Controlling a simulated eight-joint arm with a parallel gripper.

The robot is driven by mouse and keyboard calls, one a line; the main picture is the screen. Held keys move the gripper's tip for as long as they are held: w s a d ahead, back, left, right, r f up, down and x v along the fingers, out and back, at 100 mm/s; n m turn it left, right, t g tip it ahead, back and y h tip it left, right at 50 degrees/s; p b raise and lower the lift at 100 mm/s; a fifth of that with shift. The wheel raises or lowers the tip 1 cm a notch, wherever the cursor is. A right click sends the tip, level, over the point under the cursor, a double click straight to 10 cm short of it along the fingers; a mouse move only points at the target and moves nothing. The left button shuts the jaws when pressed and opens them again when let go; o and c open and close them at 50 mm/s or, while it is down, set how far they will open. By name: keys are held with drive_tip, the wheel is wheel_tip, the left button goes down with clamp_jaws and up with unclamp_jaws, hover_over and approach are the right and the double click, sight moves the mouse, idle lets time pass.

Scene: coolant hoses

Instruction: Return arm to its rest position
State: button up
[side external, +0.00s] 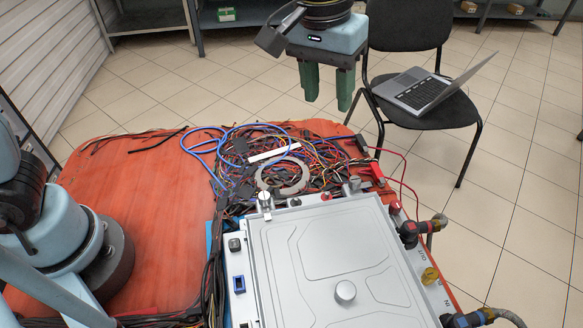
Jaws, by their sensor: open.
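My gripper (327,84) hangs at the top of the side external view, above and beyond the far edge of the table. Its two green fingers point down and stand apart, with nothing between them. Coolant hoses with dark connectors sit at the right side of the silver battery case (335,255). One connector (422,230) is at the case's right edge. Another connector with a grey hose (483,317) shows at the bottom right, partly cut off by the frame.
A tangle of coloured wires (330,150) lies at the back of the orange table (150,185), with a grey ring (284,177) on it. A black chair (425,110) holding an open laptop (420,88) stands behind at right. The table's left part is mostly clear.

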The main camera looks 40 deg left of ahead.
drive_tip(key=s+a+f+t, duration=0.3)
drive_tip(key=s+a, duration=0.1)
drive_tip(key=a, duration=0.6)
drive_tip(key=s+a+f+m+t, duration=0.1)
drive_tip(key=s+a, duration=0.4)
drive_tip(key=a, duration=0.5)
wheel_tip(320, 180, down, 2)
drive_tip(key=shift+s+f+t+y, duration=0.15)
drive_tip(key=shift+t+y, duration=0.25)
drive_tip(key=shift+t, duration=0.5)
